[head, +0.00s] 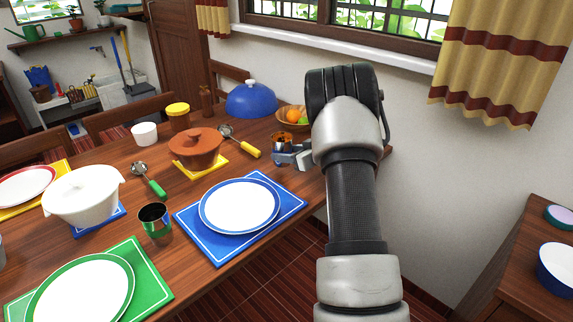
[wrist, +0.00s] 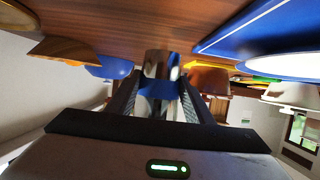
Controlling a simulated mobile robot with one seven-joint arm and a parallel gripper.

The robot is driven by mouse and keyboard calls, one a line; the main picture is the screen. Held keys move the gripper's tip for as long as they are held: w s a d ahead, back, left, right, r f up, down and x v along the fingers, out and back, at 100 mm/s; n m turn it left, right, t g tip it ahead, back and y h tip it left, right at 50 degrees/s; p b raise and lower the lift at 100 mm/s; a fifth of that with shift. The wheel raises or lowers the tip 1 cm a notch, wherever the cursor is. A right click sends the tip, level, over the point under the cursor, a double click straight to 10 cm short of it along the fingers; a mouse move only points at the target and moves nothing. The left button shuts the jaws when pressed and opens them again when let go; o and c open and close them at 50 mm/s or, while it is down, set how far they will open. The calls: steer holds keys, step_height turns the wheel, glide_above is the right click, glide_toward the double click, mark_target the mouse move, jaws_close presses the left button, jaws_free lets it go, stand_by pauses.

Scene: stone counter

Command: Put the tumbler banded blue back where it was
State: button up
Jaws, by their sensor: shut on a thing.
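The tumbler banded blue (wrist: 160,66) is shiny metal with a blue band, between my gripper's fingers in the wrist view. In the head view this tumbler (head: 281,141) shows coppery reflections at the table's right end, beyond the blue placemat (head: 289,204). My gripper (head: 284,156) is shut on it; the fingers (wrist: 158,100) stand on either side. The wrist view is upside down, with the tabletop above. I cannot tell whether the tumbler touches the table. My arm hides part of the area to its right.
A wooden fruit bowl (head: 284,122) and a blue dome (head: 251,101) stand close behind. A yellow-handled ladle (head: 240,142) and a brown pot (head: 195,148) are to the left. A green-banded tumbler (head: 155,222) stands left of the blue-rimmed plate (head: 239,206).

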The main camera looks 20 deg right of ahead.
steer(key=shift+f+b, duration=0.3)
steer(key=shift+f, duration=1.15)
steer(key=shift+f, duration=0.15)
steer(key=shift+f, duration=0.1)
steer(key=o, duration=1.1)
steer(key=shift+o, duration=0.2)
steer(key=shift+s+d+r, duration=0.1)
steer(key=shift+s+r, duration=0.15)
steer(key=shift+r, duration=0.15)
steer(key=p+v, duration=0.2)
steer(key=v, duration=0.9)
steer(key=shift+s+p, duration=0.2)
steer(key=shift+p, duration=0.1)
steer(key=shift+d+r, duration=0.1)
